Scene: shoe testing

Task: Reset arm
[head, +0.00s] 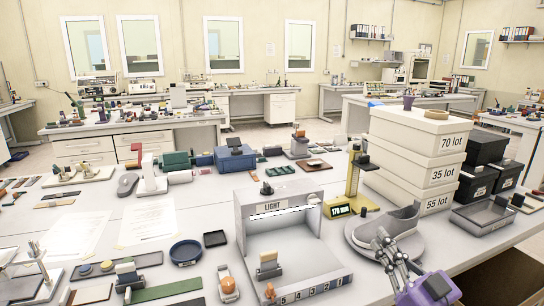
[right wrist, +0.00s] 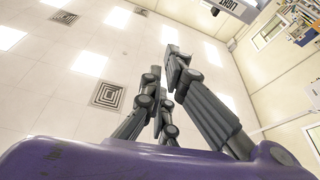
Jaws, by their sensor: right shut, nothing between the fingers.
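My right gripper (head: 381,240) is at the lower right of the head view, with a purple body and grey jointed fingers. Its fingers are shut with nothing between them. My left gripper is not in view.
Left of the right gripper stands a grey LIGHT box (head: 243,228). Behind the shoe are a yellow gauge (head: 354,190) and stacked white lot boxes (head: 405,166). A grey tray (head: 484,217) lies to the right. The white table (head: 205,205) carries many small items.

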